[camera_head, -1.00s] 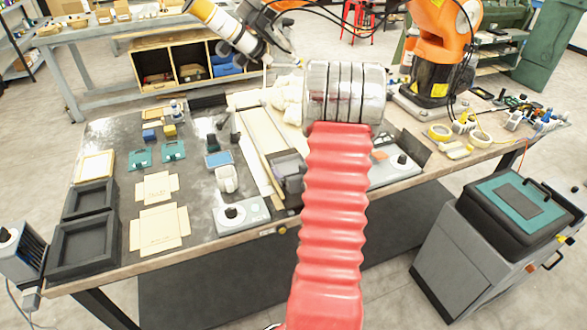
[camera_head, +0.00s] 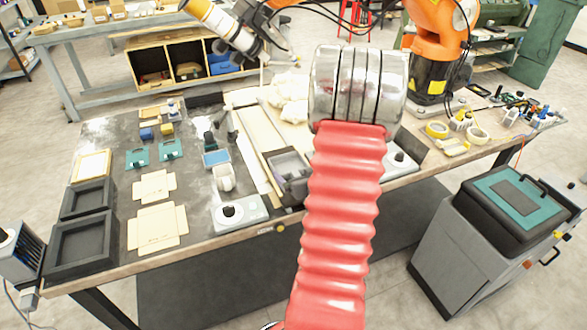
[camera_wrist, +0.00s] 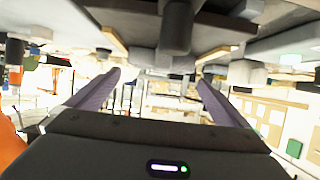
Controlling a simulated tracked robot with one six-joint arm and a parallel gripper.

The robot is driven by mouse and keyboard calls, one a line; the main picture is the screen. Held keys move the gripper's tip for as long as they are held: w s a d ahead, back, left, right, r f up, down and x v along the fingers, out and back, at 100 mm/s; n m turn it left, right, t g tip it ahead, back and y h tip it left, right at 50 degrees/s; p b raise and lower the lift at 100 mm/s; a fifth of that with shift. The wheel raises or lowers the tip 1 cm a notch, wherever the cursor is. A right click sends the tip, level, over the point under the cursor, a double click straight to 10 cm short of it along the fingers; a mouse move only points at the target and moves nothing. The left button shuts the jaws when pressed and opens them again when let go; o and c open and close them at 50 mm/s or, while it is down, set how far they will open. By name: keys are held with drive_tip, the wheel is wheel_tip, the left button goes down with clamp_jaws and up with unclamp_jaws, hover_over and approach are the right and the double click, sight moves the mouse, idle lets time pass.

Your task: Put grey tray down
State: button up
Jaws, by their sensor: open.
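A grey tray (camera_head: 287,160) lies on the workbench in the head view, just left of my red arm, which hides its right part. Dark and grey blocky shapes stand beyond the fingertips there; I cannot tell whether one is the tray.
Two black trays (camera_head: 82,243) lie at the bench's left front. A grey box with a black knob (camera_head: 238,212) sits near the front edge. An orange robot arm (camera_head: 437,40) stands behind. Tape rolls (camera_head: 437,130) lie right. A grey cart (camera_head: 480,245) stands at front right.

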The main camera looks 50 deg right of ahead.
drive_tip(key=v, duration=0.5)
drive_tip(key=shift+s+a+r, duration=0.15)
drive_tip(key=shift+s+a, duration=0.05)
drive_tip(key=shift+s, duration=0.1)
idle(0.5)
drive_tip(key=w+a+r+n+g+y, duration=0.1)
drive_tip(key=w+a+r+g, duration=0.1)
drive_tip(key=w+a+r, duration=0.5)
drive_tip(key=w+a+r+n+g+y, duration=0.15)
drive_tip(key=a+r, duration=0.35)
drive_tip(key=a, duration=0.6)
drive_tip(key=s+a+r+n+g+y, duration=0.1)
drive_tip(key=s+a, duration=0.5)
drive_tip(key=a, duration=0.6)
drive_tip(key=s+a+r+n+g+y, duration=0.1)
drive_tip(key=s+a, duration=0.5)
drive_tip(key=a, duration=0.7)
wheel_tip(320, 180, up, 4)
drive_tip(key=shift+s+a+f+n+y, duration=0.15)
drive_tip(key=shift+s+f+n+y, duration=0.15)
drive_tip(key=shift+n+y, duration=0.75)
